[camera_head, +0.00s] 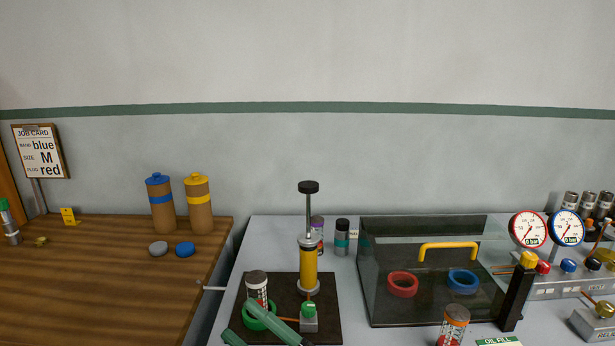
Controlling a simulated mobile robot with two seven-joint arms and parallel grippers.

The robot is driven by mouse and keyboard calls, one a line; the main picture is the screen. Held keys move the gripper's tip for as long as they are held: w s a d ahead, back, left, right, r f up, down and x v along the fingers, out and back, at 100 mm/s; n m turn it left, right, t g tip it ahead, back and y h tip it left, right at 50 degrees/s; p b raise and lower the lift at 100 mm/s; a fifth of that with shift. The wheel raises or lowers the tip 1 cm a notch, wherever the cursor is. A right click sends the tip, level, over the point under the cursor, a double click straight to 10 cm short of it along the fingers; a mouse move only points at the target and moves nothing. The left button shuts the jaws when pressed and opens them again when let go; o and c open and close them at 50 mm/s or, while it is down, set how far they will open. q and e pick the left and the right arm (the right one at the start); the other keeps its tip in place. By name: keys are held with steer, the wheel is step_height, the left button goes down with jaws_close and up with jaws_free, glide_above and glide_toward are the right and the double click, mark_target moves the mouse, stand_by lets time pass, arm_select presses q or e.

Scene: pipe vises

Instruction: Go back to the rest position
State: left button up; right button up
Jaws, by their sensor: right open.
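Two green finger-like pieces at the bottom edge look like my right gripper (239,318), open, with its body cut off by the frame. It is at the front left of a dark base plate (329,323), overlapping a green ring (253,325) in the picture. I cannot tell whether it touches the ring. A white-labelled cylinder (257,287) stands at the ring, its lower end partly hidden. A yellow pump-like column (309,268) with a black-topped rod stands upright on the plate. My left gripper is not in view.
A clear box (377,252) with a yellow handle holds a red ring (402,285) and a blue ring (463,281). Gauges (528,229) stand at right. The wooden table (95,285) at left bears two brown bottles (162,207) and two caps (184,249); its front is clear.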

steer(key=s+d+f+m+t+h+p, duration=0.15)
steer(key=d+f+m+t+h, duration=0.35)
steer(key=d+f+m+h, duration=1.05)
steer(key=s+d+f+m+g+h+p, duration=0.1)
steer(key=s+d+f+m+g, duration=0.2)
steer(key=s+f, duration=0.5)
steer(key=s+d+f+m+g+h, duration=0.2)
steer(key=s+d+f+m+g, duration=0.1)
steer(key=s+d+f+m, duration=0.2)
steer(key=s+d+f, duration=0.2)
steer(key=s+f, duration=0.1)
steer(key=shift+f+g+p, duration=0.2)
steer(key=shift+g+p, duration=0.1)
steer(key=shift+p, duration=0.1)
